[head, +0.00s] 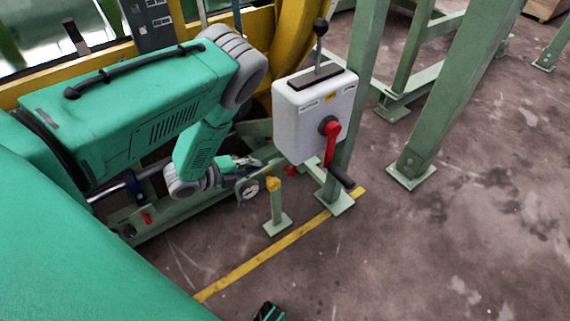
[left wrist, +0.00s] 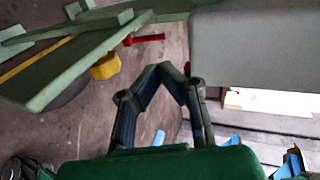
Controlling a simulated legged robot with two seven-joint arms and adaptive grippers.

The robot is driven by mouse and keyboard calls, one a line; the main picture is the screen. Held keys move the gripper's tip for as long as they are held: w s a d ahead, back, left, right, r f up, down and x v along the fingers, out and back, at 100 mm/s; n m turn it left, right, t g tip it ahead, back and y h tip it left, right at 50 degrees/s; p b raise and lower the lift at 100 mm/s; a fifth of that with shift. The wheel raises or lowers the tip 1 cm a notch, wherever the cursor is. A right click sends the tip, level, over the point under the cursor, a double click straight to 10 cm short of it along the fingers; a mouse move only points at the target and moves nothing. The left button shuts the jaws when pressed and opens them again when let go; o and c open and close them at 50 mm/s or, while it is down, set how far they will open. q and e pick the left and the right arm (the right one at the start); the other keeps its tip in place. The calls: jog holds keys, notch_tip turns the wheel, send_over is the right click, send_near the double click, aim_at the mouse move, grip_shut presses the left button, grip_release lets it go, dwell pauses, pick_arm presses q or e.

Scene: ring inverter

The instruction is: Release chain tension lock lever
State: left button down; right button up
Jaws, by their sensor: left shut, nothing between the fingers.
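My left gripper (head: 246,163) is at the end of the green arm, low behind the grey control box. In the left wrist view its dark fingers (left wrist: 176,72) are shut with nothing between them. A small red handle (head: 290,170) sits low beside the yellow-capped post, just right of the gripper. A red handle also shows in the left wrist view (left wrist: 147,39), beyond the fingertips and apart from them. I cannot tell which red part is the lock lever. A dark and green part (head: 268,312) at the bottom edge may be my right gripper; its fingers are not clear.
The grey control box (head: 312,105) carries a large red lever (head: 330,140) and a black-knobbed stick (head: 319,45). A short post with a yellow cap (head: 274,205) stands before the frame. Green legs (head: 435,100) rise at right. The floor at lower right is clear.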

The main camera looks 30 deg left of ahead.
aim_at(290, 172)
pick_arm(q)
jog(key=shift+a+f+m+g+h+b, duration=0.3)
jog(key=shift+a+f+m+h, duration=0.15)
jog(key=shift+a+h, duration=0.2)
jog(key=shift+s+a+f+h, duration=0.1)
jog(key=shift+s+a+h, duration=0.1)
jog(key=shift+a+h, duration=0.2)
jog(key=shift+w+d, duration=0.1)
jog(key=b+x, duration=0.2)
jog(key=x, duration=0.2)
jog(key=b+x, duration=0.1)
jog(key=x, duration=0.3)
jog(key=b+x, duration=0.2)
jog(key=x, duration=0.2)
jog(key=shift+w+d+f+b, duration=0.15)
jog(key=shift+f+b, duration=0.2)
jog(key=shift+f, duration=0.05)
jog(key=shift+w+d+f, duration=0.1)
jog(key=shift+w+d, duration=0.2)
jog(key=shift+w, duration=0.15)
